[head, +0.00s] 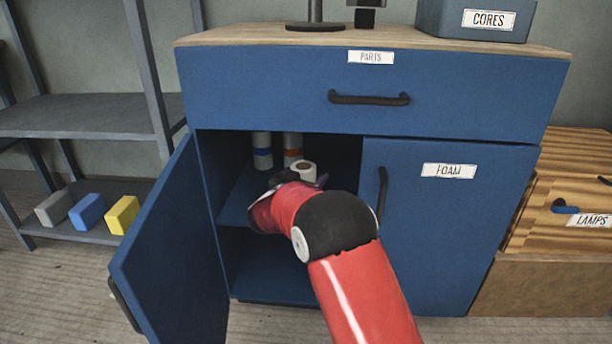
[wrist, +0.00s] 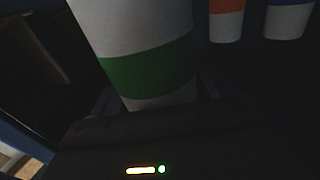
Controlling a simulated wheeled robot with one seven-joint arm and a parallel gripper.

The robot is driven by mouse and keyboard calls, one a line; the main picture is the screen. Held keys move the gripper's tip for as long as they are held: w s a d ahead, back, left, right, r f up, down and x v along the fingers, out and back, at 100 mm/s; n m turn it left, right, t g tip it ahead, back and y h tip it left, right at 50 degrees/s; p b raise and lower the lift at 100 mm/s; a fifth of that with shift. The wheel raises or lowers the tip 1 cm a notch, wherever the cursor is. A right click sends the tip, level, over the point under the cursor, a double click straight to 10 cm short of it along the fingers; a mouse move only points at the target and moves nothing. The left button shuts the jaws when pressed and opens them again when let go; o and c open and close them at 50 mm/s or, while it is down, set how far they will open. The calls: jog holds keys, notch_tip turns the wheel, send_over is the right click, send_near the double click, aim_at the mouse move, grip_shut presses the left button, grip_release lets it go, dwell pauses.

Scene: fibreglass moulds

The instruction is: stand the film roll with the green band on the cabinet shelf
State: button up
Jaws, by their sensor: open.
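The film roll with the green band (wrist: 150,68) fills the upper middle of the wrist view, white with a green band near its lower end. In the head view, a white roll with a hole in its top (head: 304,168) stands upright inside the open cabinet, its lower part hidden by my arm; its band does not show there. My gripper (wrist: 155,98) is open, with its fingers on either side of the green-banded roll's lower part. The cabinet shelf (head: 238,200) is under and around the roll. I cannot tell whether the roll's base touches it.
A blue-banded roll (head: 262,152) and an orange-banded roll (head: 292,146) stand farther back on the shelf. The left cabinet door (head: 170,255) is swung open; the FOAM door (head: 440,220) is shut. The shelf's left part is clear.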

jog(key=v, duration=1.2)
jog(key=s+d+r+n+g+y, duration=0.1)
jog(key=s+d+r+n+y, duration=0.1)
jog(key=d+r+y, duration=0.3)
jog(key=s+d+r+n+g+y, duration=0.1)
jog(key=s+d+r+n+y, duration=0.15)
jog(key=r+y, duration=0.4)
jog(key=s+d+f+g+h, duration=0.1)
jog(key=s+d, duration=0.4)
jog(key=s, duration=0.5)
jog(key=s+d+f+g+h, duration=0.1)
jog(key=s+d+f+g, duration=0.2)
jog(key=s, duration=0.7)
jog(key=s+d+f+g+h, duration=0.2)
jog(key=s+d+f+g, duration=0.1)
jog(key=s+d, duration=0.6)
jog(key=shift+s+d+g+p, duration=0.25)
jog(key=shift+s+g+p, duration=0.15)
jog(key=shift+s+g, duration=0.6)
jog(key=shift+r, duration=0.1)
